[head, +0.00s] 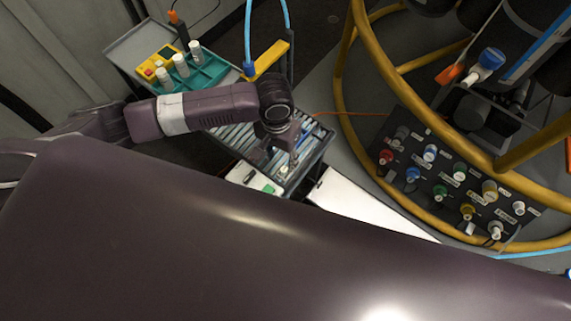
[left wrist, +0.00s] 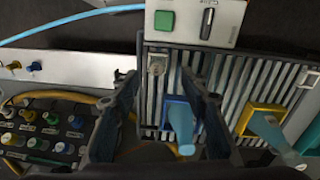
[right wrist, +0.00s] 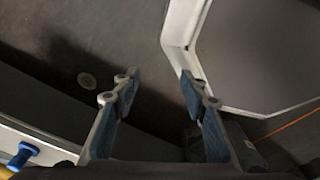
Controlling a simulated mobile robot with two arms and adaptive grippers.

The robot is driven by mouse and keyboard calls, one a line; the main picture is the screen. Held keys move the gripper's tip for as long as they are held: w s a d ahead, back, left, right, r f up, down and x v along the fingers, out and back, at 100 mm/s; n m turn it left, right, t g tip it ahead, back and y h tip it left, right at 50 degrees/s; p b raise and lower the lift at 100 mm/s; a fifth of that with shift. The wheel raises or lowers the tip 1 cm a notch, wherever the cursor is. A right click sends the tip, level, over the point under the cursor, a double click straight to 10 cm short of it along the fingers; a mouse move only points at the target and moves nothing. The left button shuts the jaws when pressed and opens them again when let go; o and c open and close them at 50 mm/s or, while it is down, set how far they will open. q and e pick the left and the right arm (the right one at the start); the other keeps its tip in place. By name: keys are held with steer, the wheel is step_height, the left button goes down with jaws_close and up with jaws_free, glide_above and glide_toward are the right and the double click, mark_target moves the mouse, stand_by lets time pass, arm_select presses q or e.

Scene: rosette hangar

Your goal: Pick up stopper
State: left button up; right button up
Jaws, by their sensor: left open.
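No piece is clearly marked as the stopper. A small pale round-topped piece (left wrist: 157,66) at the upper left corner of a ribbed grey tray (left wrist: 228,75) may be it. It appears between and just beyond the fingertips of my left gripper (left wrist: 158,82), which is open and empty. In the head view my left gripper (head: 279,158) points down over the tray's near right end. My right gripper (right wrist: 159,82) is open and empty above the floor.
A white box with a green button (left wrist: 165,21) adjoins the tray. A teal rack (head: 203,76) with white cylinders stands at the cart's far end. A dark connector panel (head: 440,185) sits inside a yellow tubular frame (head: 338,75) to the right.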

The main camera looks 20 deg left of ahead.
mark_target(284, 168)
arm_select(q)
steer(key=shift+s+d+f, duration=0.1)
steer(key=shift+d+f, duration=0.05)
steer(key=shift+f, duration=0.4)
steer(key=shift+d+f, duration=0.1)
steer(key=shift+f, duration=0.45)
steer(key=shift+d+f, duration=0.1)
steer(key=shift+f, duration=0.65)
step_height(284, 168, down, 2)
steer(key=shift+f, duration=0.1)
steer(key=c, duration=0.9)
arm_select(e)
steer(key=shift+s+r+g, duration=0.15)
steer(key=shift+s+g, duration=0.15)
steer(key=shift+s, duration=0.85)
